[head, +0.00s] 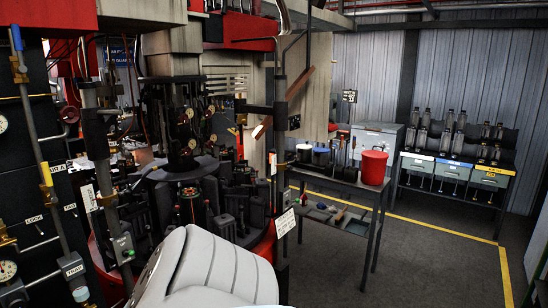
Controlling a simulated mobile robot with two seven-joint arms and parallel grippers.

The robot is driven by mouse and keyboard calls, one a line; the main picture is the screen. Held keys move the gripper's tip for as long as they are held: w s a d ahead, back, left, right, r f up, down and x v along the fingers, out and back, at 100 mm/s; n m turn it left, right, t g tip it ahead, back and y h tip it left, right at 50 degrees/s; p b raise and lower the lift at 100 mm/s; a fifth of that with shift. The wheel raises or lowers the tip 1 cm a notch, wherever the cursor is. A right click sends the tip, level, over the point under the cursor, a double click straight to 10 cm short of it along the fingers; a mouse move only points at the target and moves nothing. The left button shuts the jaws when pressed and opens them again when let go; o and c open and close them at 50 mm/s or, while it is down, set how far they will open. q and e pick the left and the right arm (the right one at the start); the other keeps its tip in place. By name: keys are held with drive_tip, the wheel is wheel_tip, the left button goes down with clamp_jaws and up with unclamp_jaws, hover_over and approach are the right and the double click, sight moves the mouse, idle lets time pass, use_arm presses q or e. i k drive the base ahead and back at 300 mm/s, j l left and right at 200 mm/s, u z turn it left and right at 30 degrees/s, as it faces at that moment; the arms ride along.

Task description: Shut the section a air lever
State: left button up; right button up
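At the left edge stands a dark panel with vertical pipes, gauges and small tags. One grey pipe (34,125) has a blue top end (16,38), a brass fitting (19,72) and a yellow band (46,174). Lower down are a "LOCK" tag (33,219) and a "TRAP" tag (73,269). I cannot tell for certain which part is the section A air lever, or its position. Neither of my grippers is in view.
A rotary moulding machine (190,172) fills the centre left. A dark metal table (350,188) with a red bucket (374,167) stands right of it. A rack (450,185) with several moulds stands at the back right. The floor (440,262) at lower right is clear.

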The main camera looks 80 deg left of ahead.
sight(46, 172)
drive_tip(key=u, duration=3.95)
drive_tip(key=i+l+u, duration=0.1)
drive_tip(key=u, duration=0.35)
drive_tip(key=l+u, duration=0.1)
drive_tip(key=u, duration=0.35)
drive_tip(key=i+l+u, duration=0.1)
drive_tip(key=u, duration=0.35)
drive_tip(key=l+u, duration=0.3)
drive_tip(key=l, duration=0.25)
drive_tip(key=i+l+u, duration=0.1)
drive_tip(key=l+u, duration=0.25)
drive_tip(key=l, duration=0.2)
drive_tip(key=l+u, duration=0.1)
drive_tip(key=l, duration=0.45)
drive_tip(key=k+l+u, duration=0.15)
drive_tip(key=l, duration=0.4)
drive_tip(key=i, duration=0.05)
